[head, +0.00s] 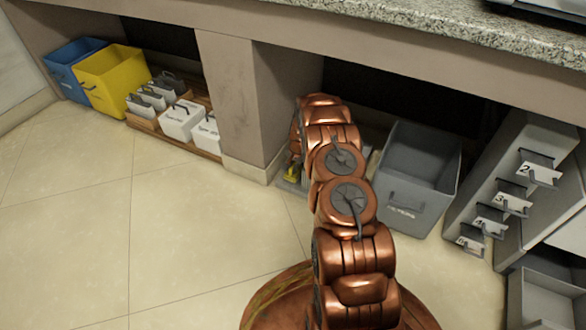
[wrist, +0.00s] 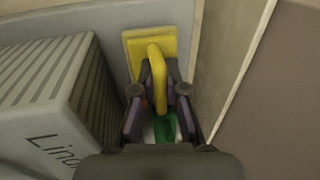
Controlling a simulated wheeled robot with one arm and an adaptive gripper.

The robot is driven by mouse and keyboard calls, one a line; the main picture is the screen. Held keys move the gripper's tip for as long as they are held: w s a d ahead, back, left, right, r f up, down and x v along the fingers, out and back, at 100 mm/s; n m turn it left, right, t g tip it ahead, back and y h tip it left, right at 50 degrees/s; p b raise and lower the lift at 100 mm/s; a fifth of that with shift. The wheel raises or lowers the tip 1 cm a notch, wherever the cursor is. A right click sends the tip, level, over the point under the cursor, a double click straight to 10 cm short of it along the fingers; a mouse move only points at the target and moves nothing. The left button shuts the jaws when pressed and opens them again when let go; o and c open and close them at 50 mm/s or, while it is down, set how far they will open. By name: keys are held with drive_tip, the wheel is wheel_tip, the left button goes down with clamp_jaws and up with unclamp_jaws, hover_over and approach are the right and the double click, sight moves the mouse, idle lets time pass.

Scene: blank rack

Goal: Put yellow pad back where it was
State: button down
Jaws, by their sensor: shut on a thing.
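The yellow pad (wrist: 171,42) is at the upper middle of the wrist view, a squarish plate with a raised upright grip. My gripper (wrist: 159,78) is shut on that grip, one finger on each side. The pad is in a narrow space between a ribbed white box and a beige wall, in front of a grey surface. I cannot tell whether it touches that surface or rests on anything. In the head view a small yellow bit (head: 293,172) shows left of my arm, which hides most of the gripper.
The white lettered box (wrist: 50,105) is close on the left. A green thing (wrist: 165,127) shows beneath the gripper. A grey bin (head: 418,180) and drawers (head: 510,195) stand right of my arm. Blue (head: 72,70) and yellow (head: 112,78) bins are far left. The left floor is clear.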

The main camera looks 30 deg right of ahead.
sight(298, 176)
drive_tip(key=c, duration=1.2)
unclamp_jaws()
drive_tip(key=shift+f, duration=0.1)
drive_tip(key=r+p, duration=0.1)
drive_tip(key=r, duration=0.3)
drive_tip(key=s+r+p, duration=0.1)
drive_tip(key=r+p, duration=0.1)
drive_tip(key=r, duration=0.2)
drive_tip(key=s+d+r+p, duration=0.1)
drive_tip(key=r, duration=0.3)
drive_tip(key=shift+s+p, duration=0.15)
drive_tip(key=shift+p, duration=0.15)
drive_tip(key=shift+s, duration=0.1)
